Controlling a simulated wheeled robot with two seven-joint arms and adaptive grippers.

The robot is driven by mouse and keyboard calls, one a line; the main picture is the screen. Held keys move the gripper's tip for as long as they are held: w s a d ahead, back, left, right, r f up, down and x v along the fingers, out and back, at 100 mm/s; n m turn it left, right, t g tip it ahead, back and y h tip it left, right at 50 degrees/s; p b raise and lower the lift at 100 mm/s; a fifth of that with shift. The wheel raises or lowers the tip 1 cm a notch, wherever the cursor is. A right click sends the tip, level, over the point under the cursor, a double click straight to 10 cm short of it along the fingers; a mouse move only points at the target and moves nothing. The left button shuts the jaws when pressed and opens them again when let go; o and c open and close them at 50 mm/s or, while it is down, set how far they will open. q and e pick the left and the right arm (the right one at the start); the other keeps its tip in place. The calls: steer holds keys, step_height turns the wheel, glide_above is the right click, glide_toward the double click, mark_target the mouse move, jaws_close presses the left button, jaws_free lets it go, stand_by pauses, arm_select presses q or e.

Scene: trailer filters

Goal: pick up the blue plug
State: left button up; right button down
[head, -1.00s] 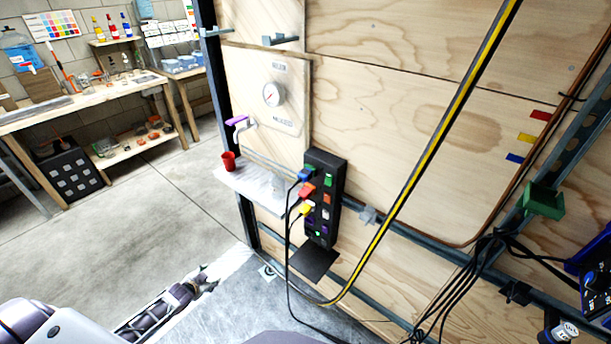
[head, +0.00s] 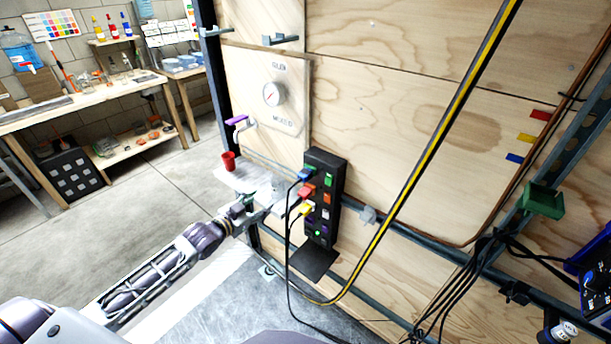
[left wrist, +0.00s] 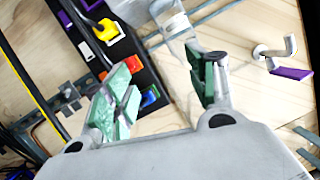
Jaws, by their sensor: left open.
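The blue plug (head: 305,174) sits at the top of the black socket strip (head: 325,165) on the plywood wall, with a dark cable hanging from it. Below it are a red plug (head: 306,191) and a yellow plug (head: 305,209). My left gripper (head: 270,202) is to the left of the strip, near the shelf, apart from the plugs. In the left wrist view its green-padded fingers (left wrist: 162,88) are spread with nothing held between them. A blue piece (left wrist: 150,97), likely the blue plug, shows just past one finger, partly hidden. My right gripper is out of view.
A small shelf (head: 232,175) left of the strip bears a red cup (head: 228,161) and a clear vessel (head: 278,186) close to my left gripper. A purple-handled tap (head: 238,121) is above. A yellow-black hose (head: 430,150) crosses the wall right of the strip.

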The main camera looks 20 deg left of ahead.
arm_select(q)
steer(key=h, duration=0.2)
glide_toward(301, 177)
steer(key=f+v, duration=0.1)
steer(key=v, duration=0.2)
steer(key=shift+s+r+n+t, duration=0.15)
steer(key=shift+n+t, duration=0.15)
steer(key=shift+n, duration=0.3)
steer(key=shift+x, duration=4.35)
